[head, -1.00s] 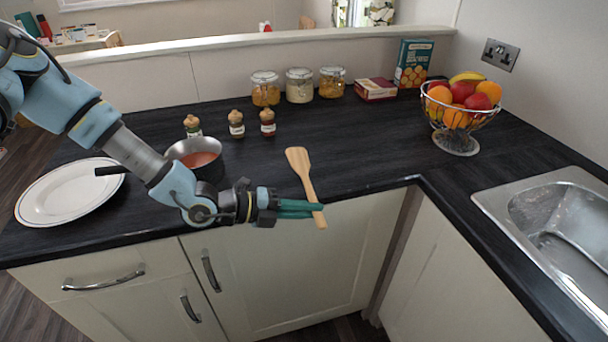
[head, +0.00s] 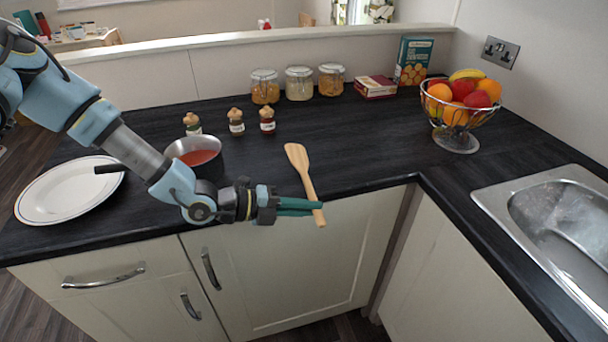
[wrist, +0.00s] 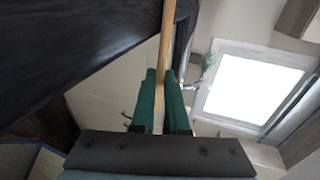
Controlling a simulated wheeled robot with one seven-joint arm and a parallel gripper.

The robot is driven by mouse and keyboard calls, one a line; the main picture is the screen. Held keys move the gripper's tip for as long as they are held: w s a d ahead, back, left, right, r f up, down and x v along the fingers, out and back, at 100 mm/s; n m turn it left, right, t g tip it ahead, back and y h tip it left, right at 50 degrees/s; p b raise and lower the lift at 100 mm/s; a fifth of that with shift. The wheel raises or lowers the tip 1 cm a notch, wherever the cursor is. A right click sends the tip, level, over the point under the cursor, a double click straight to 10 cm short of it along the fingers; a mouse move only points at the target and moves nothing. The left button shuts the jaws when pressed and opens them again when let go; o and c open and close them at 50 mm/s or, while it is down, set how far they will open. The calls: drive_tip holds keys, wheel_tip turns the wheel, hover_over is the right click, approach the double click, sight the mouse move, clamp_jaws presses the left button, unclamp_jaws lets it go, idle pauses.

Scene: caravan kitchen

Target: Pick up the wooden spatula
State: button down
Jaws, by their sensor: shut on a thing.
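The wooden spatula (head: 298,158) has its flat head over the dark worktop, and its handle points toward the front edge and past it. My gripper (head: 318,207) is at the front edge of the worktop, with its green fingers shut on the handle near its end. In the wrist view the handle (wrist: 166,45) runs up from between the two fingers (wrist: 163,88). I cannot tell whether the spatula's head touches the worktop.
A saucepan (head: 208,170) of red liquid and a white plate (head: 35,205) are left of the gripper. Spice jars (head: 236,125) stand behind. A wire fruit bowl (head: 456,140) and a sink (head: 490,195) are to the right. The worktop around the spatula is clear.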

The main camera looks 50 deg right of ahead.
drive_tip(key=shift+r, duration=0.15)
wheel_tip(320, 180, up, 10)
drive_tip(key=b, duration=0.3)
idle(0.4)
drive_tip(key=c, duration=1.5)
unclamp_jaws()
clamp_jaws()
